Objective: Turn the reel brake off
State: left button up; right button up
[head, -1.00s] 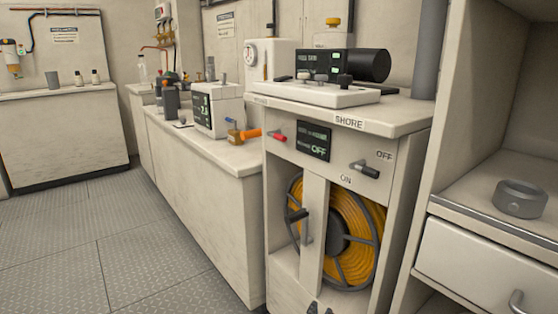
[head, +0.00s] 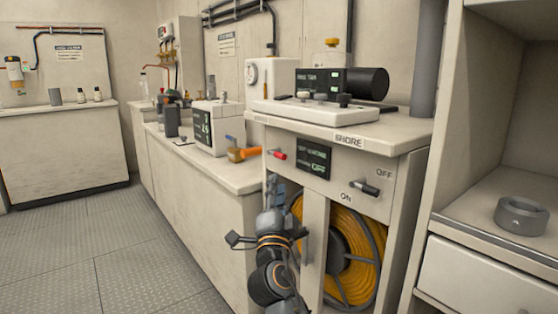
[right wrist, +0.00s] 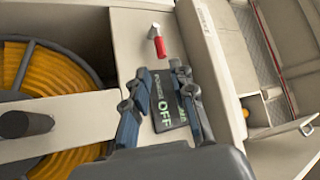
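The reel of yellow cable (head: 352,255) sits behind the front opening of the shore cabinet (head: 318,235). On the panel above are a small red-handled lever (head: 277,155), a dark display (head: 313,160) reading OFF on its lower line, and a black-gripped lever (head: 368,189) between OFF and ON labels. I cannot read which lever is the reel brake. My right gripper (head: 272,184) is in front of the cabinet's left side, below the red lever. In the right wrist view its open, empty fingers (right wrist: 160,72) straddle the display, with the red lever (right wrist: 158,42) just beyond. My left gripper is out of view.
An orange-handled valve (head: 243,154) sits at the counter's edge left of the cabinet. A shelf with a grey ring (head: 521,215) stands close on the right. The floor (head: 110,250) at left is clear.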

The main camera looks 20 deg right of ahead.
aim_at(282, 154)
jog(key=x, duration=1)
jog(key=shift+w, duration=0.3)
grip_shut()
